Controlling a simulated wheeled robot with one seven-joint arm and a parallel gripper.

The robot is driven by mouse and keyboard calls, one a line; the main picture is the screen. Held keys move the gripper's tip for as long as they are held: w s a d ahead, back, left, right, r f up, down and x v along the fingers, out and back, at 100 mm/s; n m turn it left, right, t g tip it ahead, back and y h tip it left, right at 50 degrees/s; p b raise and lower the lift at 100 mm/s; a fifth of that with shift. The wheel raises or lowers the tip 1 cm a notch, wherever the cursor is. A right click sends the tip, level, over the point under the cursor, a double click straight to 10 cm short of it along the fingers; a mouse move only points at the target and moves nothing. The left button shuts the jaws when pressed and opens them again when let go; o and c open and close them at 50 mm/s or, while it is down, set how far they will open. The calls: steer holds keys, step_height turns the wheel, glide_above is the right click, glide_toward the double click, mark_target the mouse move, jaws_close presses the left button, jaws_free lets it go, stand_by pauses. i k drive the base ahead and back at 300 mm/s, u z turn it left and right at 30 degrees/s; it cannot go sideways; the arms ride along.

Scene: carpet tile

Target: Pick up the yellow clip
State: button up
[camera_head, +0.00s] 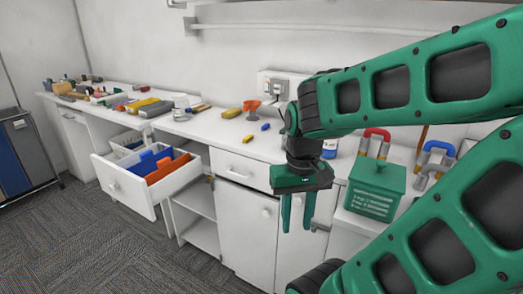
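A small yellow piece (247,139), which looks like the yellow clip, lies on the white countertop (215,131) near its front edge. It is too small to make out its exact shape. A larger yellow item (232,113) lies farther back on the counter. My gripper (297,213) points down in front of the cabinet, to the right of the small yellow piece and lower in the picture. Its two green fingers are apart, with nothing seen between them.
Small blue items (265,127) and an orange funnel-like object (252,106) are near the yellow piece. A green box (375,188) stands right of my gripper. An open drawer (135,187) with blue and orange bins juts out at left.

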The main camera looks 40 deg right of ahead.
mark_target(246, 139)
steer(key=k, duration=0.4)
steer(key=u, duration=0.6)
steer(key=i, duration=1.5)
steer(key=z, duration=2.1)
steer(key=k, duration=0.3)
steer(key=u, duration=0.1)
